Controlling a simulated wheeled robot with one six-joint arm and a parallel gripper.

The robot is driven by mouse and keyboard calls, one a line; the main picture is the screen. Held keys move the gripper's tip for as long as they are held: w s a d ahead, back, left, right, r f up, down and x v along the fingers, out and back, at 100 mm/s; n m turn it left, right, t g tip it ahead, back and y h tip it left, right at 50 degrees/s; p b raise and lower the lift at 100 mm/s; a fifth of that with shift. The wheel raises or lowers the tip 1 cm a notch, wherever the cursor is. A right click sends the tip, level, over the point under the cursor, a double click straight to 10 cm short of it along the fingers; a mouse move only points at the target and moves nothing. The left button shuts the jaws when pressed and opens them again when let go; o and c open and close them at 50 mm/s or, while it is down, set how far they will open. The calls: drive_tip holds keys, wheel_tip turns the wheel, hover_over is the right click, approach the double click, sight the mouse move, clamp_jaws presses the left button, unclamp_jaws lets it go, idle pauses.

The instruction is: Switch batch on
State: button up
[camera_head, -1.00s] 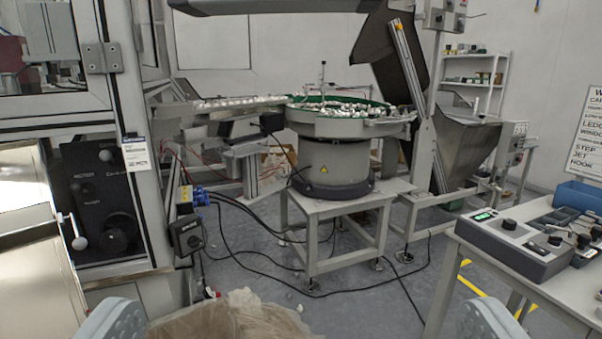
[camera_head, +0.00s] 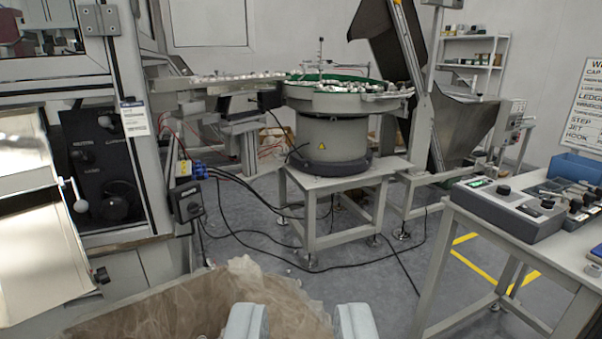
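No label reading "batch" is legible, so I cannot tell which switch it is. A grey control box (camera_head: 505,208) with a small green lit display (camera_head: 479,183) and dark knobs sits on the table at right. A black panel (camera_head: 103,165) with knobs and faint white lettering is on the machine at left. A small dark switch box (camera_head: 187,202) with a rotary knob hangs on the machine's post. My gripper (camera_head: 301,322) shows at the bottom edge, its two pale fingers apart with nothing between them. It is well away from all these controls.
A box lined with brown plastic (camera_head: 180,310) lies just beyond and left of my fingers. A vibrating bowl feeder (camera_head: 332,140) stands on a metal stand in the middle. Black cables cross the floor. The grey table (camera_head: 570,262) stands at right, with open floor left of it.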

clamp_jaws()
idle(1.1)
